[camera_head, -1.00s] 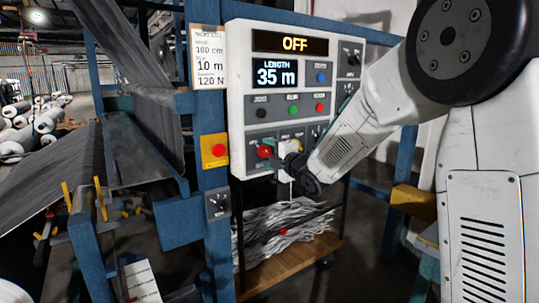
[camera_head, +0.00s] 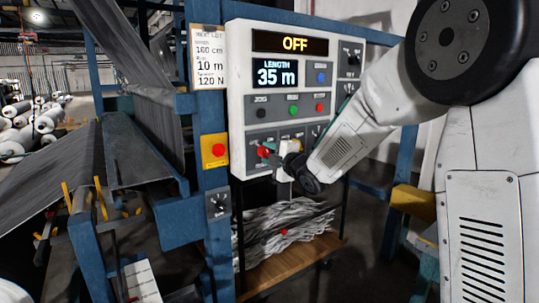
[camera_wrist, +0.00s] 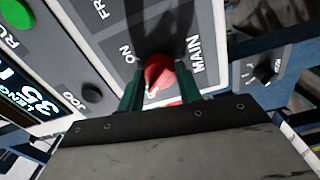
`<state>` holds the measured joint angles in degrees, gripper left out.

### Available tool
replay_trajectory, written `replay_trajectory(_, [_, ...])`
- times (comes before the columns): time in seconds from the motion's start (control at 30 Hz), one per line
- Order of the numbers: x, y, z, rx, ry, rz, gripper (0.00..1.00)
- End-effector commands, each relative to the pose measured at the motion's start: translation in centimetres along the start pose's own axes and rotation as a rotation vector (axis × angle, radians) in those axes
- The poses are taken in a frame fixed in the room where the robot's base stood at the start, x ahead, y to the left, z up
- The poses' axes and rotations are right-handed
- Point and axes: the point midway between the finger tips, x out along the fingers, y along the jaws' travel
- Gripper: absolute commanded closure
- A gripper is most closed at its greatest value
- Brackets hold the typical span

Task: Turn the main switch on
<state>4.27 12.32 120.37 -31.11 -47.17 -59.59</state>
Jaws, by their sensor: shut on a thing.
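The main switch (camera_wrist: 160,74) is a red rotary knob on the grey panel, beside the labels MAIN and ON in the wrist view. In the head view the red knob (camera_head: 265,151) sits low on the control panel (camera_head: 238,100), partly hidden by my gripper. My gripper (camera_wrist: 158,92) is shut on the knob, one green finger on each side of it. In the head view my gripper (camera_head: 274,157) reaches the panel from the right. The top display (camera_head: 294,43) reads OFF.
A yellow box with a red button (camera_head: 215,151) is on the blue post left of the panel. Green, red, black and blue buttons sit above the knob. A second dial (camera_wrist: 264,74) shows in the wrist view. A cart with grey scraps (camera_head: 285,232) stands below.

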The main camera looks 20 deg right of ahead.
Motion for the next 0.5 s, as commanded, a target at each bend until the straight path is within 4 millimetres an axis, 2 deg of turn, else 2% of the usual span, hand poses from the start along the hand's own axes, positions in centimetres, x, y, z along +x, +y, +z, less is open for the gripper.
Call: replay_trajectory(0.5, [-0.02, -0.09, 0.01, 0.471, -0.001, -0.002, 0.88])
